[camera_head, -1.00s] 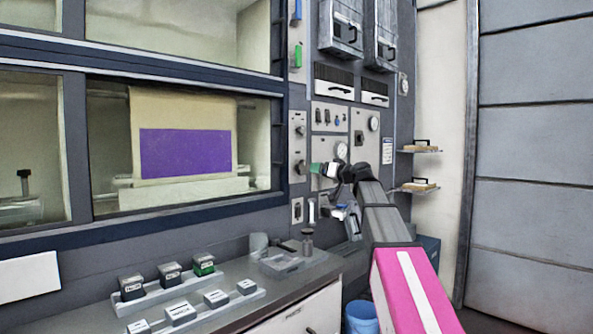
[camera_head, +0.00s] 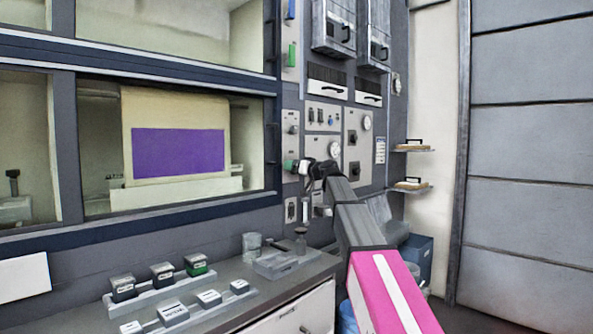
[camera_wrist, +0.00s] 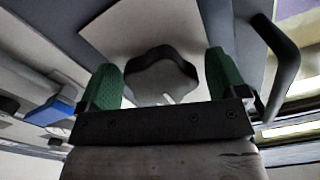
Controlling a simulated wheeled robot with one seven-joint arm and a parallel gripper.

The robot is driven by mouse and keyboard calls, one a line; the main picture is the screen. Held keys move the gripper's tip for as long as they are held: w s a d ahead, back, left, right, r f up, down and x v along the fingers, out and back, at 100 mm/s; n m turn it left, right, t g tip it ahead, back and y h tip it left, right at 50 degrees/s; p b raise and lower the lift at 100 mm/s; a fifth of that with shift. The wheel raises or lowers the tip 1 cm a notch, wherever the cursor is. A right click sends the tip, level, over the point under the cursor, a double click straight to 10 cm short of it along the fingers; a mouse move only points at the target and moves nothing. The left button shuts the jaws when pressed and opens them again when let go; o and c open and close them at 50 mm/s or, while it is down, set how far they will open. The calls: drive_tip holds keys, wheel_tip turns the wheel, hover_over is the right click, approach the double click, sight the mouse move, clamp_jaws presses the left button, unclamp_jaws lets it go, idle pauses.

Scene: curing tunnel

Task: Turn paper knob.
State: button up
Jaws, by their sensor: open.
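A dark, lobed knob (camera_wrist: 162,75) sits on a pale plate (camera_wrist: 140,28) in the wrist view. My gripper (camera_wrist: 163,82) is open, with one green-padded finger on each side of the knob. Gaps show between the pads and the knob, and nothing is gripped. In the head view my gripper (camera_head: 291,165) is at the lower part of a narrow control plate (camera_head: 291,122) right of the tunnel window. The knob there is hidden behind the green fingertip. I cannot read any label that names it as the paper knob.
A dark handle (camera_wrist: 283,62) projects close to the right finger in the wrist view. A counter (camera_head: 225,312) below holds several stamp-like blocks, a clear tray (camera_head: 283,264) and a jar (camera_head: 252,246). Gauge panels (camera_head: 358,140) and small shelves (camera_head: 411,188) stand to the right.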

drive_tip(key=c, duration=0.9)
drive_tip(key=shift+c, duration=0.2)
drive_tip(key=shift+m, duration=0.3)
drive_tip(key=m, duration=0.6)
drive_tip(key=shift+s, duration=0.1)
drive_tip(key=m, duration=0.7)
drive_tip(key=shift+r, duration=0.1)
drive_tip(key=o, duration=0.9)
